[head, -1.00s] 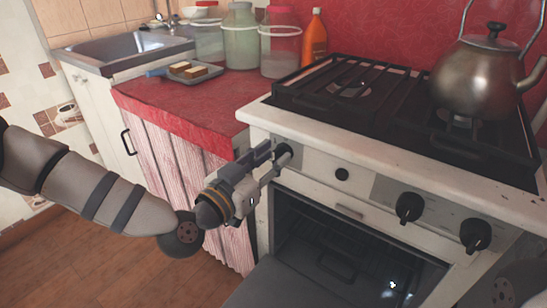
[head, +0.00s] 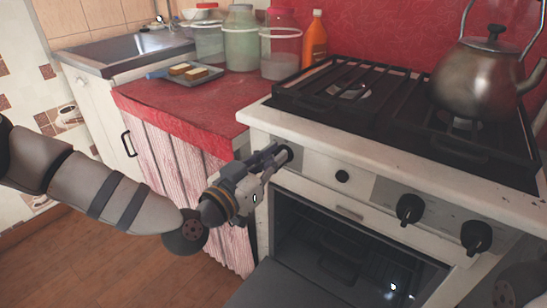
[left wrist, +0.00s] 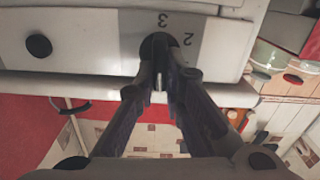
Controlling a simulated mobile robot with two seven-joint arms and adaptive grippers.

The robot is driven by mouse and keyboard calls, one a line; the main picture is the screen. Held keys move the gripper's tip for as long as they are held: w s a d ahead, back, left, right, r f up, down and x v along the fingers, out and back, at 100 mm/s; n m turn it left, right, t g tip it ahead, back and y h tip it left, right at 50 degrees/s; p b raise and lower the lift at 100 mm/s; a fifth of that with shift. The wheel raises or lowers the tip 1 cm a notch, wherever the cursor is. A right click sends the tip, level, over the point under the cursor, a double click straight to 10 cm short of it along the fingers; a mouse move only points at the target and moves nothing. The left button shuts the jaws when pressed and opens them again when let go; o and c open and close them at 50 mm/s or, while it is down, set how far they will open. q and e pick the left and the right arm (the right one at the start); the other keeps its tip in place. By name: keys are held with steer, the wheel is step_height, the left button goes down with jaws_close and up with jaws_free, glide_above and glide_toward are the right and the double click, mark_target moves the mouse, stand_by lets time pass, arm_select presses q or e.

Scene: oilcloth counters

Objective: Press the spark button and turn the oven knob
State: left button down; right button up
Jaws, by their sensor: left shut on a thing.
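The oven knob (head: 288,152) is the dark round one at the left end of the oven's front panel. My left gripper (head: 279,158) is shut on it from the front. In the left wrist view both fingertips (left wrist: 160,76) meet at the dark knob (left wrist: 159,43), partly hiding it, with the printed numbers 3 and 2 beside it. The spark button (head: 342,175) is a small black disc on the panel to the knob's right, with nothing touching it. It also shows in the left wrist view (left wrist: 39,46). My right gripper is out of view.
Two more black knobs (head: 410,208) are farther right on the panel. The oven door (head: 290,290) hangs open below. A kettle (head: 483,77) stands on the stove grate. The red counter (head: 190,105) to the left holds jars, an orange bottle and a small tray.

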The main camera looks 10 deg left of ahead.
arm_select(q)
steer(key=n, duration=0.3)
steer(key=n+b, duration=0.1)
steer(key=n, duration=0.3)
steer(key=a+n, duration=0.1)
steer(key=n, duration=0.2)
steer(key=shift+w+f+n, duration=0.15)
steer(key=shift+f+n, duration=0.2)
steer(key=shift+n, duration=0.05)
stand_by(0.4)
steer(key=c, duration=1.7)
jaws_free()
steer(key=v, duration=1.2)
